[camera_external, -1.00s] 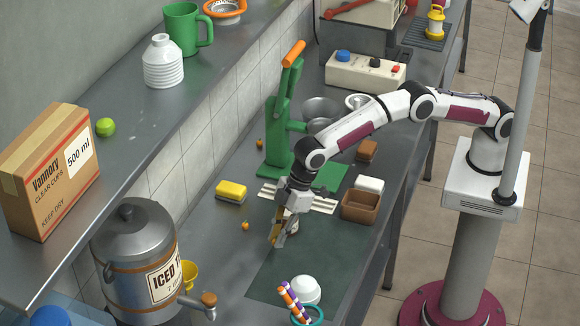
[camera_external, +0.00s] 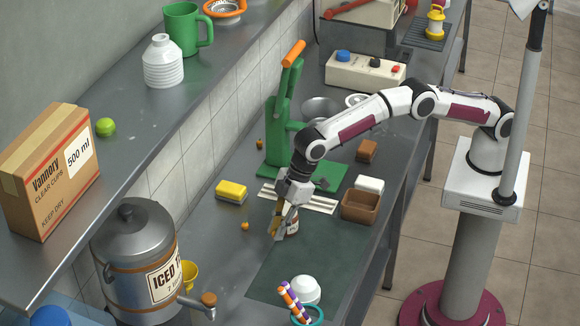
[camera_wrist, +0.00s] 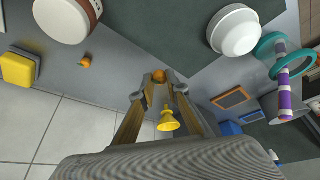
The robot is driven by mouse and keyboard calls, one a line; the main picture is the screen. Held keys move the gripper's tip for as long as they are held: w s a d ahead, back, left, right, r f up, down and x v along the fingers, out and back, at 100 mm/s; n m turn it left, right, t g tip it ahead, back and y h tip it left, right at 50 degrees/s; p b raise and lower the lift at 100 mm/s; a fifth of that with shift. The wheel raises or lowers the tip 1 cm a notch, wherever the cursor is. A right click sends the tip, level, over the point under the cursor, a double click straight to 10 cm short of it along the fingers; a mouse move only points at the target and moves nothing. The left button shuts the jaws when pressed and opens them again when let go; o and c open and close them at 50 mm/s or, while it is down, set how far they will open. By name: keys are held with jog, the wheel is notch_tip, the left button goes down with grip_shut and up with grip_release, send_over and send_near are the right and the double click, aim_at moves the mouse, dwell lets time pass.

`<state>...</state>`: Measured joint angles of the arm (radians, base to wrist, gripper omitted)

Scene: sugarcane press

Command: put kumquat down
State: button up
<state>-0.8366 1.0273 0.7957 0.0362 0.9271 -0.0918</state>
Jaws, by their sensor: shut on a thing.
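In the wrist view, my gripper (camera_wrist: 160,80) is shut on a small orange kumquat (camera_wrist: 160,76) between its two fingertips. In the external view, my gripper (camera_external: 274,234) points down over the grey counter by the dark green mat's far left corner; its kumquat is not clear there. I cannot tell whether the held kumquat touches the counter. A second kumquat (camera_external: 245,226) lies on the counter to the left of my gripper and also shows in the wrist view (camera_wrist: 85,62). A third small orange fruit (camera_external: 259,144) lies farther back, left of the green press.
The yellow sponge (camera_external: 231,192), white slatted rack (camera_external: 312,203), brown tray (camera_external: 361,206) and white bowl (camera_external: 305,290) surround the area. The dark mat (camera_external: 275,272) has bare room. A yellow funnel-like thing (camera_wrist: 168,120) stands near the dispenser (camera_external: 135,255).

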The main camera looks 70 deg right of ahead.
jog(key=w+d+r+m, duration=0.1)
jog(key=w+d+r, duration=0.15)
jog(key=d, duration=0.45)
jog(key=w+d+r, duration=0.2)
jog(key=d+r, duration=0.2)
jog(key=d, duration=0.3)
jog(key=w+d+r+m, duration=0.15)
jog(key=d+r, duration=0.25)
jog(key=d, duration=0.4)
jog(key=d+r, duration=0.4)
jog(key=d, duration=0.9)
jog(key=m+g+h, duration=0.1)
jog(key=m+h, duration=0.7)
jog(key=m, duration=1.4)
send_over(324, 117)
jog(key=s+a, duration=0.1)
jog(key=a, duration=0.3)
jog(key=shift+n, duration=0.25)
jog(key=shift+s+a+f, duration=0.1)
jog(key=shift+f, duration=3.2)
jog(key=shift+a+f, duration=0.1)
jog(key=shift+f, duration=3.2)
jog(key=shift+y, duration=0.3)
jog(key=shift+f, duration=3.15)
